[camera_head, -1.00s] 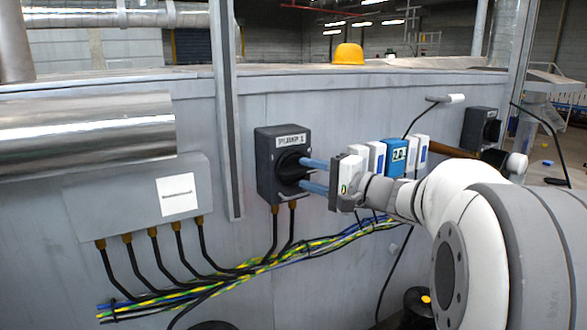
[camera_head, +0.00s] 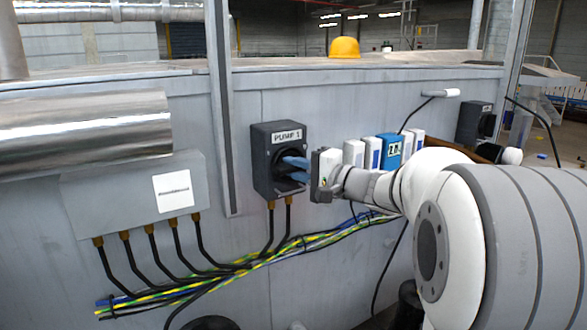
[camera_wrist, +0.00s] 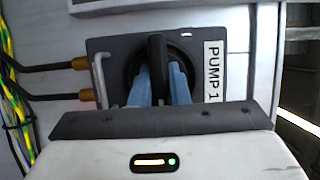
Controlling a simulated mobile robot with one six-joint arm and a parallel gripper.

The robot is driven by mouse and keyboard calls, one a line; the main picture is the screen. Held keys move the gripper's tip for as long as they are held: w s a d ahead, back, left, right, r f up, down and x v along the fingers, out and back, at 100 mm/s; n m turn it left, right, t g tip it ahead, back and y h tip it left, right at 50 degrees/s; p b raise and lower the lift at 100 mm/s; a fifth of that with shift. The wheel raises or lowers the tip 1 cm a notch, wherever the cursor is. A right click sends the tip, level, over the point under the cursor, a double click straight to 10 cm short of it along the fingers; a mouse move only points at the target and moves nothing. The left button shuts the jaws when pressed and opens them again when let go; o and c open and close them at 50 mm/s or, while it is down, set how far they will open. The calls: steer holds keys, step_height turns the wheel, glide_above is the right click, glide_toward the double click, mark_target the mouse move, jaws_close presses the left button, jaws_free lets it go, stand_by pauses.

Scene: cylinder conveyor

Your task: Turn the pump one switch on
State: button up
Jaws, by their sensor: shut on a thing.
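The pump one switch is a dark grey box (camera_head: 263,165) with a "PUMP 1" label (camera_head: 287,136), mounted on the grey metal wall. In the wrist view its black knob handle (camera_wrist: 157,60) stands between my two blue fingers, crosswise to the label-to-cable direction. My gripper (camera_head: 291,168) reaches the knob from the right in the head view. It is shut on the handle, one finger on each side, as the wrist view (camera_wrist: 160,85) also shows. The finger tips and part of the knob are hidden.
A second dark switch box (camera_head: 474,124) is on the wall at the right. White and blue modules (camera_head: 389,150) sit behind my wrist. A junction box (camera_head: 128,200) is at the left. Cables (camera_head: 230,275) run below. A yellow helmet (camera_head: 344,47) lies on top.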

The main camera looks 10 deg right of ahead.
steer(key=shift+a, duration=0.15)
jaws_close()
steer(key=n+b, duration=0.1)
steer(key=b, duration=0.1)
steer(key=n+b, duration=0.1)
steer(key=b, duration=0.1)
steer(key=shift+f+g+h, duration=0.3)
steer(key=shift+f, duration=0.1)
steer(key=n+h+b, duration=0.1)
steer(key=n+b, duration=0.1)
steer(key=b, duration=0.2)
steer(key=n+h+b, duration=0.1)
steer(key=n+b, duration=0.1)
steer(key=b, duration=0.2)
steer(key=shift+g, duration=0.4)
steer(key=n+h+b, duration=0.2)
steer(key=n+b, duration=0.2)
steer(key=shift+r+b, duration=0.15)
steer(key=shift+b, duration=0.25)
steer(key=shift+r+n+h+b, duration=0.15)
steer(key=shift+n+h+b, duration=1.35)
steer(key=shift+n, duration=0.3)
